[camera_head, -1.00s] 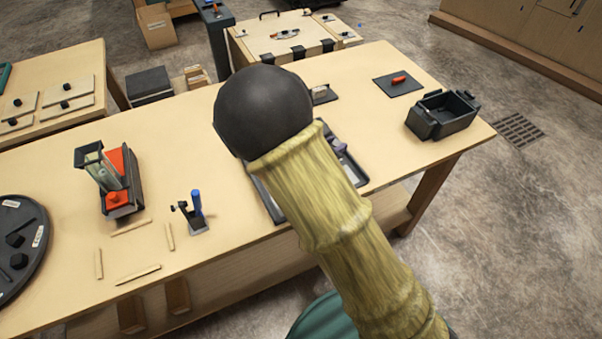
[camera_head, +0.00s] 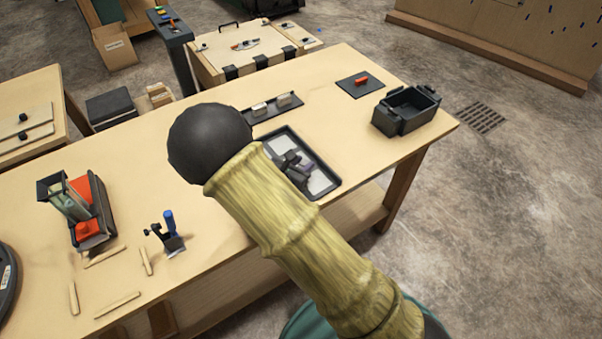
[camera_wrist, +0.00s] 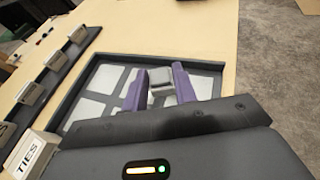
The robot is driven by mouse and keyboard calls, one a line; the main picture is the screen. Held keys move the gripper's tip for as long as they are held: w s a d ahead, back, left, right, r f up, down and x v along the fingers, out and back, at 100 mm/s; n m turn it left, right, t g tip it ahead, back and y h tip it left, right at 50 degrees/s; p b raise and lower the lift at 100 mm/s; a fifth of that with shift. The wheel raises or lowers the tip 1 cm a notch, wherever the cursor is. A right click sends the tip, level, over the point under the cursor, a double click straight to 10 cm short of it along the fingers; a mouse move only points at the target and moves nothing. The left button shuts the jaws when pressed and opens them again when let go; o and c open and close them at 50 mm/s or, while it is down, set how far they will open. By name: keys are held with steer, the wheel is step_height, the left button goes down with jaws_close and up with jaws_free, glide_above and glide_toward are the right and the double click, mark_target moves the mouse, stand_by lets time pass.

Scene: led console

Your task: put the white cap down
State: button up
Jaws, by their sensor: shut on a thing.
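The white cap (camera_wrist: 161,78) shows as a small greyish-white block between the two purple fingers of my gripper (camera_wrist: 160,92) in the wrist view. The gripper is shut on it. Behind and below it lies a dark-rimmed tray (camera_wrist: 84,78) with several pale square pads. In the head view my gripper (camera_head: 292,166) is over the same tray (camera_head: 318,158), and the cap cannot be made out clearly there. Whether the cap touches the tray floor cannot be told.
A dark rack (camera_head: 262,118) with pale blocks stands behind the tray; a block labelled TIES (camera_wrist: 32,152) shows in the wrist view. A dark open bin (camera_head: 408,108) and a mat with a red piece (camera_head: 361,81) are to the right. Bare tabletop (camera_head: 335,115) lies between.

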steer(key=shift+f, duration=0.1)
steer(key=shift+f, duration=1.95)
steer(key=shift+f, duration=0.1)
steer(key=shift+f, duration=0.15)
steer(key=o, duration=0.9)
steer(key=shift+o, duration=0.2)
steer(key=shift+r, duration=0.25)
steer(key=v, duration=1.2)
steer(key=shift+r+b, duration=0.1)
steer(key=shift+b, duration=0.3)
